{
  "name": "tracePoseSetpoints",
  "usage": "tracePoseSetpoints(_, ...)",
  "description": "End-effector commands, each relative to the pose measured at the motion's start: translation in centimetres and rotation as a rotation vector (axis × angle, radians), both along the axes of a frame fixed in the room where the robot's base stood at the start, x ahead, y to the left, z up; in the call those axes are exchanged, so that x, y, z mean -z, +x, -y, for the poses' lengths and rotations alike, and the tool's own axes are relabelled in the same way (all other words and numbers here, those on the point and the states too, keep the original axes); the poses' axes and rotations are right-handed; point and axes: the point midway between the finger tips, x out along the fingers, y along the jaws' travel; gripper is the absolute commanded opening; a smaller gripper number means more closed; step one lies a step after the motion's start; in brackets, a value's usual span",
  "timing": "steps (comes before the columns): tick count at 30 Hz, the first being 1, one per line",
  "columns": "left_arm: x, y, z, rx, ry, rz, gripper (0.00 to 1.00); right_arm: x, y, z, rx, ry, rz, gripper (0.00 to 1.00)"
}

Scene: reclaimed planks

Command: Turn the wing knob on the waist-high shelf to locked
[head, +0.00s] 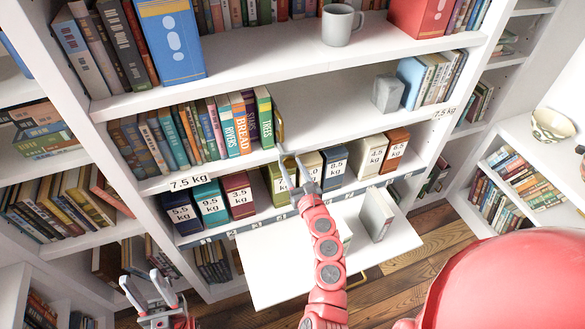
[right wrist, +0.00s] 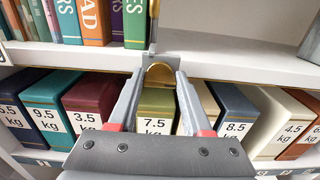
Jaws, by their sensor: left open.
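A gold, narrow upright piece, which looks like the wing knob (head: 279,126), stands at the right end of the book row on the waist-high shelf (head: 330,125). In the right wrist view a rounded gold part (right wrist: 160,74) shows between my fingers at the shelf's front edge; I cannot tell its setting. My right gripper (head: 291,153) is open just in front of this edge, its fingers on either side of the gold part. Contact cannot be told. My left gripper (head: 139,278) is open and empty, low at the left.
Labelled weight boxes (head: 237,194) line the shelf below. Books (head: 238,123) stand left of the gold piece, and a grey block (head: 387,93) stands to the right. A pulled-out white board (head: 270,265) under my right arm carries an upright pale book (head: 377,214).

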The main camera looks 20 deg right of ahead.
Motion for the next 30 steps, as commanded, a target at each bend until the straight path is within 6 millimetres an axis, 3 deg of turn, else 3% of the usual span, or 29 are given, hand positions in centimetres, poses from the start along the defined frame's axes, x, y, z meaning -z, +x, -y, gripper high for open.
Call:
tracePoseSetpoints(1,0.0,0.0,0.0,0.000,0.000,0.000,0.45,0.0,0.0,0.0,0.000,0.000,0.000,0.33)
tracePoseSetpoints(6,0.0,0.0,0.0,0.000,0.000,0.000,0.45,0.0,0.0,0.0,0.000,0.000,0.000,0.02)
tracePoseSetpoints(7,0.0,0.0,0.0,0.000,0.000,0.000,0.45,0.0,0.0,0.0,0.000,0.000,0.000,0.00)
tracePoseSetpoints(19,0.6,0.0,0.0,0.000,0.000,0.000,0.45,0.1,0.0,0.0,0.000,-0.073,0.003,0.00)
tracePoseSetpoints(30,2.8,0.0,0.0,0.000,0.000,0.000,0.45,0.3,0.0,0.0,0.003,-0.363,0.015,0.00)
